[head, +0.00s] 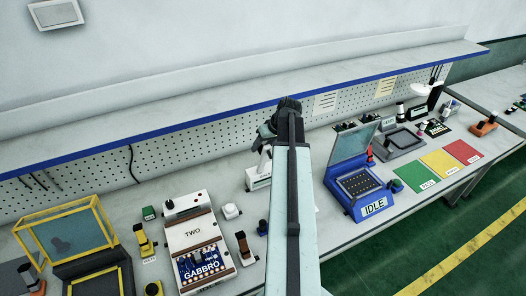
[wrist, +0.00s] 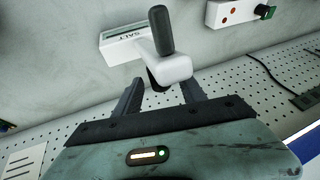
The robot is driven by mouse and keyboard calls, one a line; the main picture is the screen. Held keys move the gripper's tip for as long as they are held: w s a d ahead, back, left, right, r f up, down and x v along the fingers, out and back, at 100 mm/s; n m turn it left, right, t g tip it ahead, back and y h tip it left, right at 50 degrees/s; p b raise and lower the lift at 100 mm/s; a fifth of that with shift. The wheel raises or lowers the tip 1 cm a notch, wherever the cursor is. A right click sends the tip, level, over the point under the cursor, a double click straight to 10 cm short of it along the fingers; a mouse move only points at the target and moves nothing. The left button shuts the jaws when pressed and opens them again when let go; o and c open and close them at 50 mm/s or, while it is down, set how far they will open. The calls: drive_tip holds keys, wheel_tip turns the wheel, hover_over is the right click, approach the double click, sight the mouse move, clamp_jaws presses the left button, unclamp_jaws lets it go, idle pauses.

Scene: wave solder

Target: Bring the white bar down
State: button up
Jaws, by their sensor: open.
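In the wrist view a white bar (wrist: 172,66) with a dark rounded grip (wrist: 160,30) sticks out from a white box labelled SALT (wrist: 121,45). My gripper (wrist: 161,86) is open, its two dark fingers pointing at the bar. The bar's near end lies around the gap between the fingertips; whether they touch it I cannot tell. In the head view the white bar (head: 265,157) stands above its box (head: 258,179) on the bench, just left of my arm. My gripper (head: 267,130) is seen there above the bar, partly hidden by my arm.
A blue machine reading IDLE (head: 374,207) with a raised lid stands right of my arm. A white GABBRO unit (head: 192,236) and a yellow-framed case (head: 66,238) stand left. A pegboard (head: 180,140) and a blue-edged shelf (head: 215,120) run behind.

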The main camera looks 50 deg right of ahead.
clamp_jaws()
idle(1.3)
